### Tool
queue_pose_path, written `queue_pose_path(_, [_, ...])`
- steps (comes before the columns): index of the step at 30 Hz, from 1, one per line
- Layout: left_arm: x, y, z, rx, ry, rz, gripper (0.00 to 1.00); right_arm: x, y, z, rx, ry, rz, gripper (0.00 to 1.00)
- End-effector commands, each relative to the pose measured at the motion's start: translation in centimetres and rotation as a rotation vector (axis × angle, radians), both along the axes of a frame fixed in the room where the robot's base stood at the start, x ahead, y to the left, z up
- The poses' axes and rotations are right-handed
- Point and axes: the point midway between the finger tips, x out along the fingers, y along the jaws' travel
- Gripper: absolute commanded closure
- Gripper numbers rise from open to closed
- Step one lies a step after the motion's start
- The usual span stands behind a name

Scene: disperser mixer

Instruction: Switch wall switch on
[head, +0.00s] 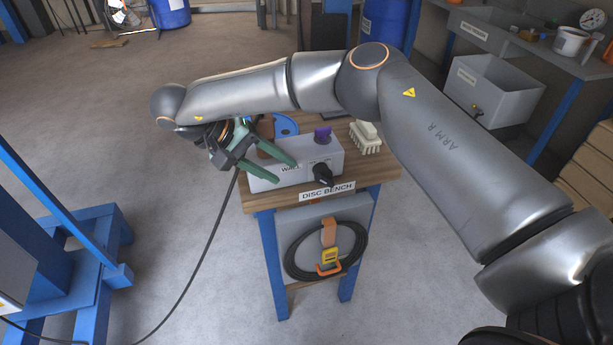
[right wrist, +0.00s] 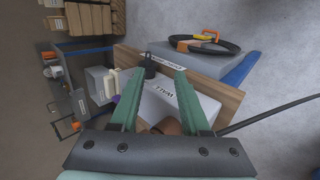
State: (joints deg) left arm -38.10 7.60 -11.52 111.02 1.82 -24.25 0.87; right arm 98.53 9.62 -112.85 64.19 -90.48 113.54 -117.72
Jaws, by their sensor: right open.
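A light grey box with a partly covered label starting "WAL" (head: 318,156) sits on the wooden bench marked "DISC BENCH" (head: 390,176). The box (right wrist: 182,104) and black knob (right wrist: 150,64) also show in the right wrist view. My right gripper (head: 284,170) is open and empty, its green fingers in front of the box's left part, left of the knob. I cannot tell whether they touch it. My left gripper is out of view.
A dark cable runs down left of the bench.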

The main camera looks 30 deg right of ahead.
Motion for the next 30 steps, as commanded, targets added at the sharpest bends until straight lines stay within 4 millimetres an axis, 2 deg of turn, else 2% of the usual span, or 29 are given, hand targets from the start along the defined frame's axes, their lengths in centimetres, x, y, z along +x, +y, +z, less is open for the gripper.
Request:
queue_pose_path(2, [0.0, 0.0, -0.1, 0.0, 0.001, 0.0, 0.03, 0.4, -1.0, 1.1, -0.039, -0.009, 0.001, 0.54])
queue_pose_path(5, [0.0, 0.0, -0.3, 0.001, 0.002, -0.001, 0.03, 0.3, -1.9, 0.9, -0.053, -0.006, 0.0, 0.54])
queue_pose_path(12, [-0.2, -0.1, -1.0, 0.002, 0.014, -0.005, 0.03, -0.5, -4.8, -2.3, -0.048, -0.003, -0.001, 0.54])
queue_pose_path(21, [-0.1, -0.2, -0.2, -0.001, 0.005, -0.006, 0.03, -1.4, -8.5, -6.0, -0.05, -0.006, -0.001, 0.54])
queue_pose_path(30, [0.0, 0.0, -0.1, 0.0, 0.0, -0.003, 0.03, -1.7, -9.7, -7.4, -0.048, -0.009, 0.001, 0.54])
